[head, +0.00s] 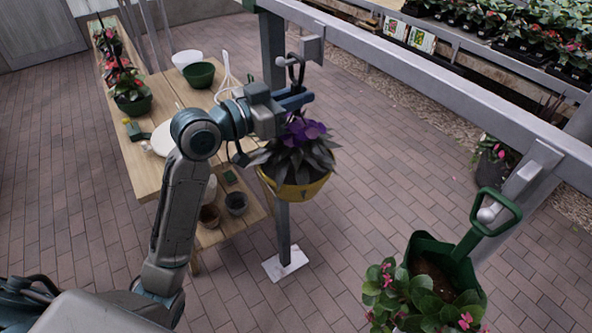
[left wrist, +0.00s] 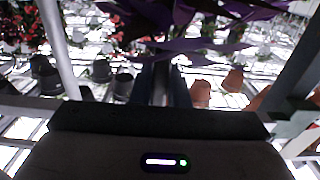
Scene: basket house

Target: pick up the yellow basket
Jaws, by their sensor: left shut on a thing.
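The yellow basket (head: 299,190) hangs in the middle of the head view, upright, holding a plant with purple flowers and dark leaves. My left gripper (head: 298,99) is just above the flowers, below the bracket on the metal rail. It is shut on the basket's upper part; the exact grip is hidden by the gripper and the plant. In the left wrist view, purple leaves (left wrist: 190,45) hang over the fingers, and the yellow rim does not show. My right gripper is not in view.
A metal rail (head: 440,85) with a bracket (head: 312,48) runs above the basket, with a post below. A wooden table (head: 150,178) with pots and bowls stands behind my left arm. Brick floor is open between.

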